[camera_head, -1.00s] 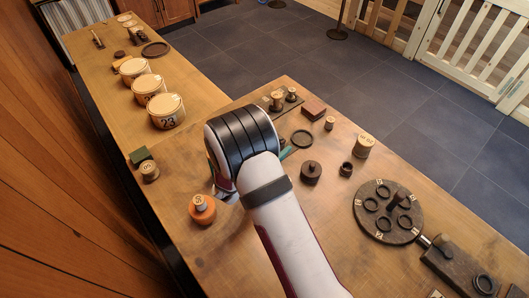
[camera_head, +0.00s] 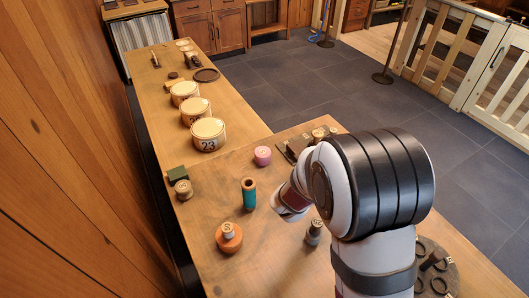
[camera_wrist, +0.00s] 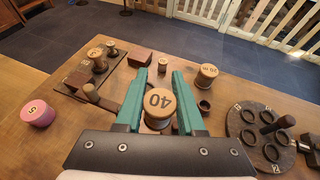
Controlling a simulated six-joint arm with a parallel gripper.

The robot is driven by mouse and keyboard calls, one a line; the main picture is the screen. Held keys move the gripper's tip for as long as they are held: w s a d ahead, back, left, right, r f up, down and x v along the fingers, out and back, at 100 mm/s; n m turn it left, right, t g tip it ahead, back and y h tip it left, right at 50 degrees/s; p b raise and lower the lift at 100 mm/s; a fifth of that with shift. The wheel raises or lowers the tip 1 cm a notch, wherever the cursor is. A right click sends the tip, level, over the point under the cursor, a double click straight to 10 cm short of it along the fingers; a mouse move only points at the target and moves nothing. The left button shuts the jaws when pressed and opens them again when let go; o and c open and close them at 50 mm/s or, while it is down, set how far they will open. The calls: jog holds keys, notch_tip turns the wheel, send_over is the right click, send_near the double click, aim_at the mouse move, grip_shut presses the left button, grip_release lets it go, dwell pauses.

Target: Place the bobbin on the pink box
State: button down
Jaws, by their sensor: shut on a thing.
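In the wrist view, my gripper (camera_wrist: 161,98) has two teal fingers shut on a bobbin (camera_wrist: 160,101) with a pale wooden top marked 40. The top faces the camera; its lower part is mostly hidden. In the head view my arm hides the fingers and this bobbin. The pink box (camera_head: 262,156) is small and round with a marked top. It stands on the table left of my arm, and shows at the far left of the wrist view (camera_wrist: 38,113), apart from my gripper. Its visible top is bare.
Near my arm stand a teal spool (camera_head: 249,195), a grey spool (camera_head: 313,233) and an orange piece (camera_head: 229,240). Ahead are a dark plate (camera_wrist: 75,83) with spools, a red-brown block (camera_wrist: 138,58) and a large spool (camera_wrist: 205,77). A round ring board (camera_wrist: 240,131) lies right.

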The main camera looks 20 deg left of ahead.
jog(key=w+a+n+t+y, duration=0.1)
jog(key=w+a+n+y, duration=0.3)
jog(key=w+a, duration=0.85)
jog(key=n+y, duration=0.3)
jog(key=y, duration=0.1)
send_over(263, 156)
jog(key=w, duration=0.5)
jog(key=shift+n+y, duration=0.3)
jog(key=f, duration=0.8)
jog(key=a+f, duration=0.1)
jog(key=f, duration=0.4)
jog(key=shift+s+a, duration=0.1)
jog(key=c, duration=0.5)
grip_release()
